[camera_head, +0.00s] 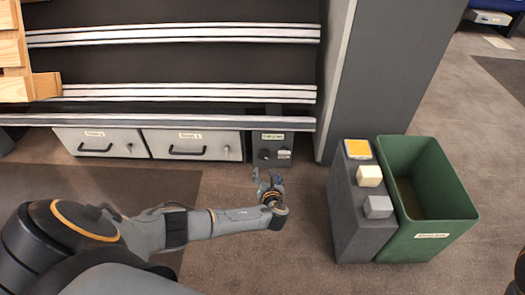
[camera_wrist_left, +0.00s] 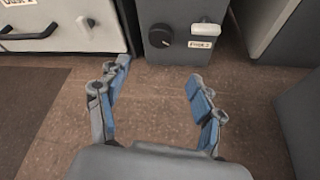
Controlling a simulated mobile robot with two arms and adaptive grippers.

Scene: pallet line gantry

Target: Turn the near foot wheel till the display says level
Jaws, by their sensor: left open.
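A round black knob with a pale pointer mark (camera_wrist_left: 160,35), which looks like the foot wheel, sits on the front of a dark grey box (camera_wrist_left: 178,68). A small pale block (camera_wrist_left: 205,29) and a white label (camera_wrist_left: 201,43) are to its right. In the head view the knob (camera_head: 264,154) is small, and a pale green panel (camera_head: 273,136), perhaps the display, is above it; its text is too small to read. My left gripper (camera_head: 267,177) is open and empty in front of the box, fingers towards it and apart from the knob. In the left wrist view the gripper (camera_wrist_left: 158,72) frames the knob.
Two white drawers (camera_head: 190,145) with black handles are left of the box. A grey pillar (camera_head: 385,75) rises to the right. A grey pedestal (camera_head: 355,220) with three coloured blocks and a green bin (camera_head: 445,215) stand at right. Striped rails (camera_head: 190,92) run above.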

